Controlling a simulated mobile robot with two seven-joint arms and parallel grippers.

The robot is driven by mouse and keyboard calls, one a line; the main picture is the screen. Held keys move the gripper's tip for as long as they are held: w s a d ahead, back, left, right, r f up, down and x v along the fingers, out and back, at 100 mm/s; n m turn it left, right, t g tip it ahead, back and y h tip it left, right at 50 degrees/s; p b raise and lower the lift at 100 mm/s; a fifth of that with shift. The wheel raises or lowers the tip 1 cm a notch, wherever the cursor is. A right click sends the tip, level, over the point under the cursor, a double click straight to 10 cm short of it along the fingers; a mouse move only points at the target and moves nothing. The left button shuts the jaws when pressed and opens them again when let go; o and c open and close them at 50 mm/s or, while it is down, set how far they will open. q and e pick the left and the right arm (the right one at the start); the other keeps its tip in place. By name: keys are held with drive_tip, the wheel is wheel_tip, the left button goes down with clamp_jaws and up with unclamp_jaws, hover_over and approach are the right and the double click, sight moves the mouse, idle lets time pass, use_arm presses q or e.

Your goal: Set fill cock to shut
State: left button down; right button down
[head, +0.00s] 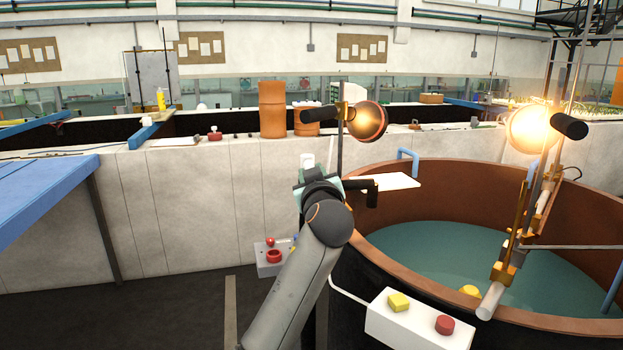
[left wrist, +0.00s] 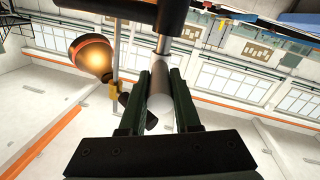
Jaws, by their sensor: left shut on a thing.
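My left gripper (left wrist: 160,85) has its two dark green fingers on either side of a pale cylindrical handle (left wrist: 160,100) in the left wrist view. It is shut on this handle, which continues into a thin metal rod (left wrist: 166,32). The handle appears to be the fill cock's lever, but its body and any markings are hidden. In the head view my left gripper (head: 318,185) is beside the big tank's left rim, largely covered by my own wrist. A small pale piece (head: 307,160) shows just above it. My right gripper is in neither view.
The round brown tank (head: 445,172) holds greenish water. A white box (head: 420,328) with yellow and red buttons is at its front. A lit lamp (head: 531,128) and a dimmer lamp (head: 366,121) stand on poles near the tank. A blue table (head: 45,195) is at left.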

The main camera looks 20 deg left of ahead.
use_arm(q)
drive_tip(key=shift+w+d+n+y, duration=0.1)
drive_tip(key=shift+d+n+y, duration=0.1)
drive_tip(key=shift+n+y, duration=0.15)
idle(0.4)
drive_tip(key=c, duration=0.6)
unclamp_jaws()
drive_tip(key=shift+s+d+b, duration=0.2)
drive_tip(key=shift+s+b, duration=0.1)
drive_tip(key=shift+b, duration=0.05)
drive_tip(key=shift+b+v, duration=1.05)
drive_tip(key=shift+v, duration=4.85)
